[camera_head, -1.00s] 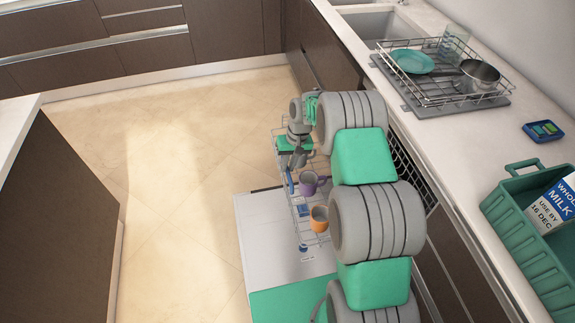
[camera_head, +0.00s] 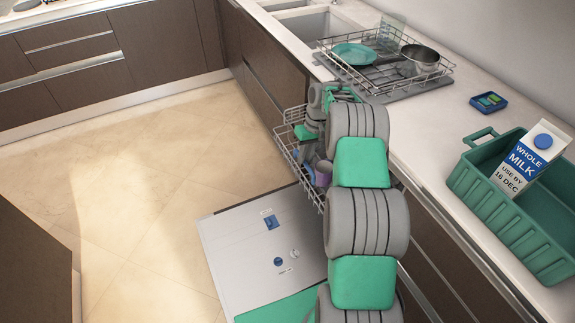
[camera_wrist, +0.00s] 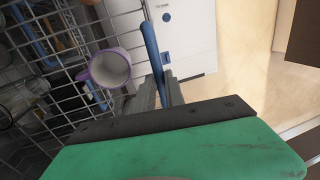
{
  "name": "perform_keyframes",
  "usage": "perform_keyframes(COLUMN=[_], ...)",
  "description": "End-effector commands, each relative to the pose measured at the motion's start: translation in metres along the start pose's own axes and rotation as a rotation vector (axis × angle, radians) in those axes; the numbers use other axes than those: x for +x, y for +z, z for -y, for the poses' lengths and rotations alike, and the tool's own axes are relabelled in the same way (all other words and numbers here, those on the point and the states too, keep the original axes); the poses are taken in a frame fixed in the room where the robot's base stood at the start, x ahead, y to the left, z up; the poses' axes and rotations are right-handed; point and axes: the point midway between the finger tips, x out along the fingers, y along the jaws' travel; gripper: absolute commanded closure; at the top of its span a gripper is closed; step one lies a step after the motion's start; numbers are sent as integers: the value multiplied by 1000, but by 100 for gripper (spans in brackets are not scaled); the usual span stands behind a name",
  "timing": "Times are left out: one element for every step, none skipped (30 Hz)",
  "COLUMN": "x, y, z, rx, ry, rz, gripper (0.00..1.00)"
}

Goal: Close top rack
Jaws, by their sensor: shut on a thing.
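The top rack (camera_head: 283,150) is a grey wire dishwasher basket, partly pulled out above the lowered white door (camera_head: 240,245). My gripper (camera_wrist: 160,92) is shut on the blue bar (camera_wrist: 151,48) along the rack's front edge in the wrist view. A purple mug (camera_wrist: 108,68) sits in the rack beside my fingers, and it also shows in the head view (camera_head: 323,173). In the head view my arm covers much of the rack and the dishwasher opening, and the fingertips are hard to make out.
The counter above holds a dish rack (camera_head: 345,72) with a teal plate and a pot, a small blue tray (camera_head: 488,102), and a green crate (camera_head: 530,240) with a milk carton (camera_head: 532,160). The floor (camera_head: 130,180) to the left is clear.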

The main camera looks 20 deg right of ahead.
Motion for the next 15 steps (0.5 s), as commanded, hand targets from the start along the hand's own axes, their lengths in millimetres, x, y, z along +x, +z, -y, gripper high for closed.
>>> perform_keyframes(x=[-1, -2, -4, -5, -5, -7, -8, -8, -9, -10, -11, -11, -11, -11, -12], y=[1, 1, 2, 2, 3, 3, 4, 4, 4, 4, 5, 6, 6, 6, 6], z=[-12, -17, -24, -28, -32, -37, -41, -44, -47, -50, -52, -54, -55, -56, -58], rx=[2, 2, 3, 3, 2, 1, 2, 2, 1, 1, 2, 2, 2, 3, 3], ry=[1, 1, 1, 1, 1, 1, 1, 1, 1, 1, 1, 1, 0, 0, 0], rz=[-2, -2, -3, -2, -2, -2, -2, -2, -3, -3, -3, -2, -2, -2, -2], gripper=[100, 100, 100, 100, 100, 100, 100, 100, 100, 100, 100, 100, 100, 100, 100])
